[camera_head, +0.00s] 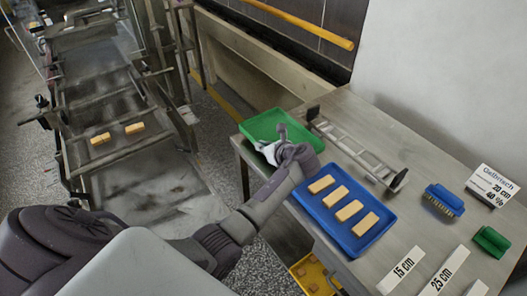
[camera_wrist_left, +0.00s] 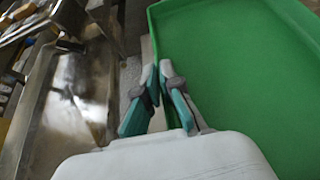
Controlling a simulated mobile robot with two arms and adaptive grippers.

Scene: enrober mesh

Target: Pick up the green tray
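The green tray (camera_head: 290,122) is empty and sits at the far left corner of the steel table. It fills the right of the left wrist view (camera_wrist_left: 235,75). My left gripper (camera_head: 270,148) is at the tray's near left edge. In the left wrist view the two fingertips (camera_wrist_left: 157,72) are close together, one on each side of the tray's rim, with the rim running in between them. They look closed on it. Part of the tray's near side is hidden by my gripper and wrist in the head view. My right gripper is not in view.
A blue tray (camera_head: 376,232) with several tan bars lies close beside my left forearm. A metal ladder-like frame (camera_head: 352,150) lies behind it. A blue brush (camera_head: 444,201), a green brush (camera_head: 491,241) and label cards are at the right. A conveyor machine (camera_head: 100,95) stands at the left.

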